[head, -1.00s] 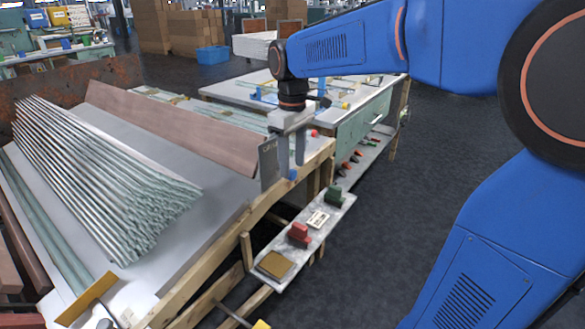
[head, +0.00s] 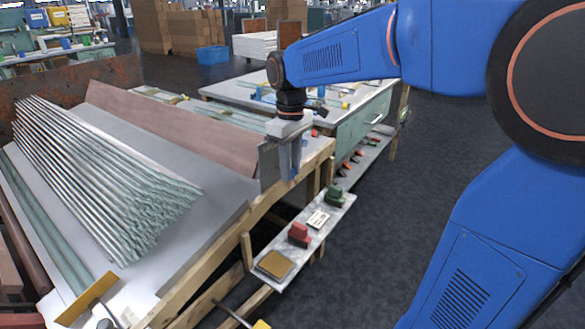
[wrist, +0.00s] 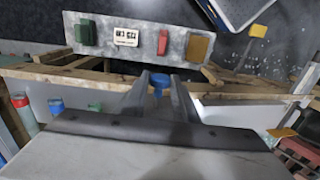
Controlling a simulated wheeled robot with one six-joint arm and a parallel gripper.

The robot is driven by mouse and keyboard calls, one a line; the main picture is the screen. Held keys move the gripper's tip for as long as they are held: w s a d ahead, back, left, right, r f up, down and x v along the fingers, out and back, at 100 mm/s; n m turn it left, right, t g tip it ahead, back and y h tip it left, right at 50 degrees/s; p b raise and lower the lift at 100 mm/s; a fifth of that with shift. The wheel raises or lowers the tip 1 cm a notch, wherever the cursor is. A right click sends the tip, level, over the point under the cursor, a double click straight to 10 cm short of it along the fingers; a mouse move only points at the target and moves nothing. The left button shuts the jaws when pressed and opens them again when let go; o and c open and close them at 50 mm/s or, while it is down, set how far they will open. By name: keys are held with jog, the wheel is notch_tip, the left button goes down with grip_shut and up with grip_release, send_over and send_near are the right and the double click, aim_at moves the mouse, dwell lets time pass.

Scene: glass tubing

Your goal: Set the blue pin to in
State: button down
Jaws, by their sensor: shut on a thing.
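The blue pin (head: 293,176) shows as a small blue spot at the fingertips of my gripper (head: 291,168), at the wooden front edge of the sloped table. In the wrist view the round blue head of the pin (wrist: 158,86) sits between the two dark fingers of my gripper (wrist: 160,78). My gripper points down and is shut on the pin. The fingers cover most of the pin, so I cannot tell how deep it sits.
Glass tubes (head: 110,180) lie on the table (head: 195,215). Dark floor to the right is clear.

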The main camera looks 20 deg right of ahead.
jog(key=shift+w+a, duration=0.55)
jog(key=shift+w, duration=0.25)
jog(key=c, duration=1.4)
grip_release()
jog(key=shift+w, duration=0.1)
jog(key=shift+c, duration=0.2)
notch_tip(320, 180, up, 17)
jog(key=shift+r, duration=0.2)
jog(key=s+d+f+m+t, duration=0.2)
jog(key=s+d+f+m, duration=0.1)
jog(key=s+f, duration=0.8)
jog(key=s+d+f+m+t, duration=0.2)
jog(key=s+d+f+m, duration=0.2)
jog(key=s+f, duration=0.8)
jog(key=s+d, duration=0.1)
jog(key=s, duration=0.1)
jog(key=shift+s+d+f+t, duration=0.15)
jog(key=shift+s+d+t, duration=0.1)
jog(key=shift+s+t, duration=0.15)
